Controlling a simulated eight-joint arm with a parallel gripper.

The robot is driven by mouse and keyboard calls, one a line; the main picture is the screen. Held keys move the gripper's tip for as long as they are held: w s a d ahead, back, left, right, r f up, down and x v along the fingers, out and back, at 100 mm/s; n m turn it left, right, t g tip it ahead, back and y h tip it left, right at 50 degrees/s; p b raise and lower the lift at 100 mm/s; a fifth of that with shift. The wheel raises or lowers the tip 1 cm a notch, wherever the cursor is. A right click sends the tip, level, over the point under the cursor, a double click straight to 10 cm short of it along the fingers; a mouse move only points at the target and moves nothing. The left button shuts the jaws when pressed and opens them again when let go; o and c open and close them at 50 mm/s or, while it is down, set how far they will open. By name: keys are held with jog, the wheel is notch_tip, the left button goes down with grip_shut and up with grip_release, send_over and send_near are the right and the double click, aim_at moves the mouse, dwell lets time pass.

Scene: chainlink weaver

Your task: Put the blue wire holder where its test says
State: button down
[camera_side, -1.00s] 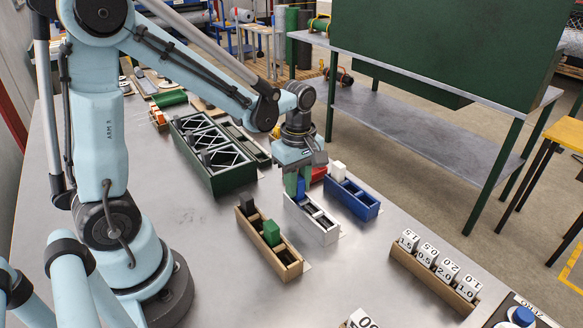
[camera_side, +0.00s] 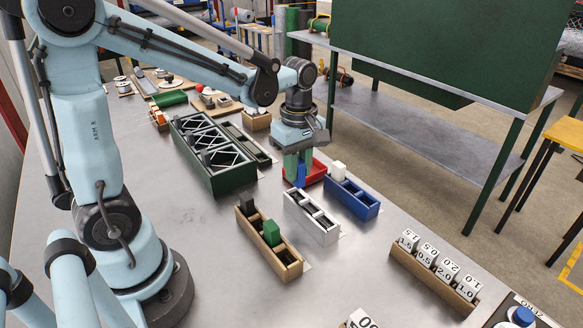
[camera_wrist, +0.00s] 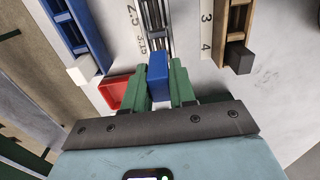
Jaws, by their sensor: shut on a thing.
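My gripper (camera_side: 298,174) has green fingers and is shut on the blue wire holder (camera_wrist: 158,66), a small blue block. In the side view the blue wire holder (camera_side: 300,172) shows between the fingers, above the red tray (camera_side: 317,172) or just in front of it; I cannot tell its exact height. The red tray also shows in the wrist view (camera_wrist: 117,93), left of the fingers. The white rack (camera_side: 325,232) has slots and stands in front of the gripper. The blue rack (camera_side: 366,206) holds a white block (camera_side: 338,170) at its far end.
A wooden rack (camera_side: 290,272) holds a green block (camera_side: 271,233) and a dark block (camera_side: 247,203). A green crate (camera_side: 236,184) with lattice dividers stands at left. Numbered white blocks (camera_side: 427,254) sit in a wooden holder at right.

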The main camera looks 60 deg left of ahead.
jog(key=shift+r, duration=0.65)
jog(key=w+d+r, duration=0.2)
jog(key=w+r, duration=0.2)
jog(key=w, duration=0.1)
jog(key=shift+w+a+f, duration=0.65)
jog(key=shift+a+f, duration=1.15)
jog(key=shift+a, duration=0.05)
jog(key=shift+w+a+f, duration=0.65)
jog(key=shift+a+f, duration=1.15)
jog(key=shift+w+a+f, duration=0.65)
jog(key=shift+a+f, duration=1.15)
jog(key=shift+a, duration=0.05)
jog(key=shift+f, duration=0.1)
jog(key=c, duration=0.9)
grip_release()
